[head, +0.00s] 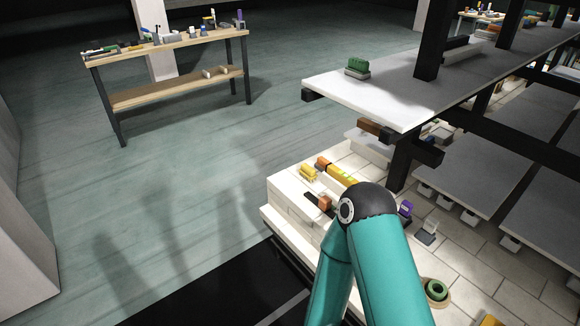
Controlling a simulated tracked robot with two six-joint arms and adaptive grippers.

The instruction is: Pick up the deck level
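A long yellow bar (341,174) that looks like the deck level lies on the pale kiln car deck (283,187) near its left end. Its near end runs behind my teal arm, so its full length is hidden. A brown-orange block sits at its far end. I cannot tell whether they are one piece. A shorter yellow object (308,173) lies just left of it. My one visible arm rises from the bottom, its dark elbow close to the bar in the picture. Neither gripper shows.
A grey shelf slab (400,92) on dark posts overhangs the deck, with a green object (357,67) on it. A green roll (436,289) and a purple item (405,208) lie right of my arm. A wooden workbench (165,43) stands back left. The floor between is clear.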

